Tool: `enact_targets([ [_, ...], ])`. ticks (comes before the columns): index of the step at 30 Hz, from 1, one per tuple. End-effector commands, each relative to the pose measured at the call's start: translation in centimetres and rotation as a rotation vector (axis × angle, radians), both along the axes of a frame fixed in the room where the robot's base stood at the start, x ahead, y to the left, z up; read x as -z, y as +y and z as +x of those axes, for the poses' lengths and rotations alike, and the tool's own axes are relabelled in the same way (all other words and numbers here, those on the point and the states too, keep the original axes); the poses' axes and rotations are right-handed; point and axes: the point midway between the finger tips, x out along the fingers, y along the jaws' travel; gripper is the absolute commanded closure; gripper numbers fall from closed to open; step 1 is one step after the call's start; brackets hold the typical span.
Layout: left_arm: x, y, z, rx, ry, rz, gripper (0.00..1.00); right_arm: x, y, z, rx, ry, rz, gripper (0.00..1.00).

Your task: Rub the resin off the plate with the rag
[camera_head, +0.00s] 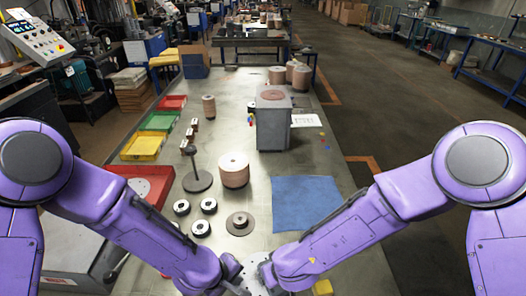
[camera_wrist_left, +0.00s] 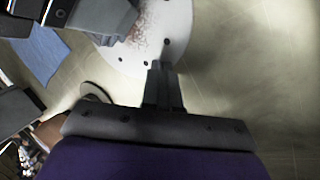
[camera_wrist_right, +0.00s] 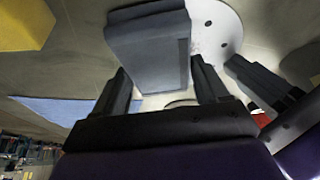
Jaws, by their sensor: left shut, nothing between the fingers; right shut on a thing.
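The plate is a pale round disc with small holes around its rim. It shows between my grippers at the bottom of the head view (camera_head: 256,267) and in the left wrist view (camera_wrist_left: 176,30). Brownish specks of resin (camera_wrist_left: 146,22) lie on its face. My right gripper (camera_wrist_right: 160,70) is shut on a thick blue-grey pad, apparently the rag (camera_wrist_right: 148,45), held over or against the plate; contact cannot be told. My left gripper (camera_wrist_left: 162,68) is shut and empty, its fingertips at the plate's rim. In the head view, the arms partly hide the plate.
A blue mat (camera_head: 305,200) lies beyond the right forearm. A yellow block (camera_head: 322,287) sits right of the plate. Black-and-white rings (camera_head: 201,228), a flanged disc (camera_head: 240,223), a disc stack (camera_head: 234,170), a grey box (camera_head: 273,125) and coloured trays (camera_head: 143,146) stand farther back.

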Motion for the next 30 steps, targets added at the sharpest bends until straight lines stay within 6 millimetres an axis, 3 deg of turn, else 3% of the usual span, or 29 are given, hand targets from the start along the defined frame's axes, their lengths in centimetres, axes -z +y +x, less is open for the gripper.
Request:
enact_targets([
  [16,0.0,0.0,0.0,0.000,0.000,0.000,1.00,0.4,0.3,3.7,0.000,0.001,0.000,0.62],
  [30,0.0,0.0,0.0,0.000,-0.001,0.001,1.00,0.2,0.0,0.1,0.000,0.003,-0.001,0.62],
])
